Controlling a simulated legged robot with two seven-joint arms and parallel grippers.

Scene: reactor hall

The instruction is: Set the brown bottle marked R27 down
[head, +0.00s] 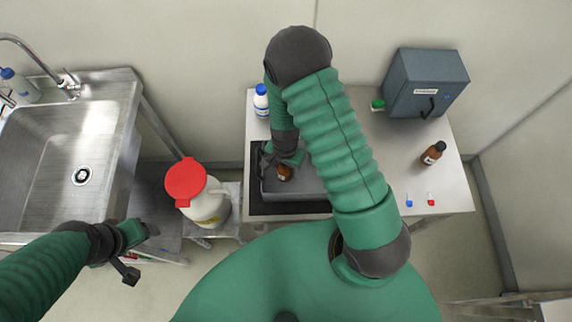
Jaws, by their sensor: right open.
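A brown bottle (285,173) is in the grey tray (300,196) at the left of the table, partly hidden by my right gripper. Its marking cannot be read, and I cannot tell if it touches the tray floor. My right gripper (279,165) is open, with its fingers at the bottle. A second brown bottle (433,153) with a dark cap stands at the table's right; its label is too small to read. My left gripper (142,252) is open and empty, in front of the sink stand.
A grey box (426,83) and a green-capped item (378,105) stand at the table's back. A white blue-capped bottle (261,101) stands behind the tray. A red-lidded white jug (205,204) is left of the table (411,170). A sink (62,150) is at far left.

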